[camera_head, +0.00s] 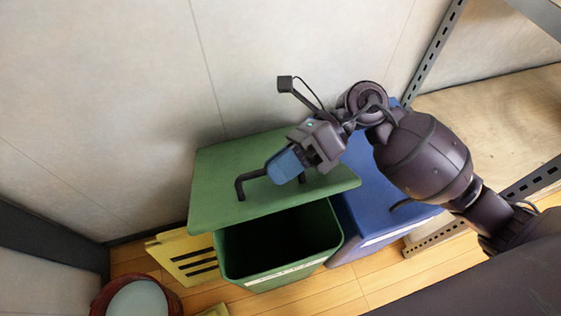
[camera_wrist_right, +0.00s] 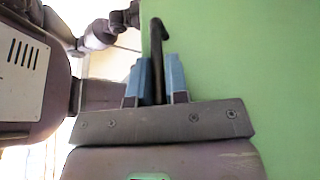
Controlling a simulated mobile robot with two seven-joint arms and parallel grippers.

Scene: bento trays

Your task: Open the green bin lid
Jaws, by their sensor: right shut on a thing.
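The green bin (camera_head: 283,272) stands on the floor with its dark inside showing at the front. Its green lid (camera_head: 217,180) is raised and tilted up toward the wall at the back. A black bar handle (camera_head: 241,188) is fixed on the lid's top face. My right gripper (camera_head: 284,167) is shut on the handle, its blue fingers over part of it. In the right wrist view the fingers (camera_wrist_right: 158,80) stand on both sides of the black handle, with the green lid (camera_wrist_right: 245,60) behind. My left gripper is not in view.
A blue bin (camera_head: 375,195) stands close on the right, partly behind my right arm. A yellow panel with black stripes (camera_head: 185,258) is at the left. A metal shelf (camera_head: 490,115) stands at the right. A pale wall (camera_head: 110,100) is close behind the lid.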

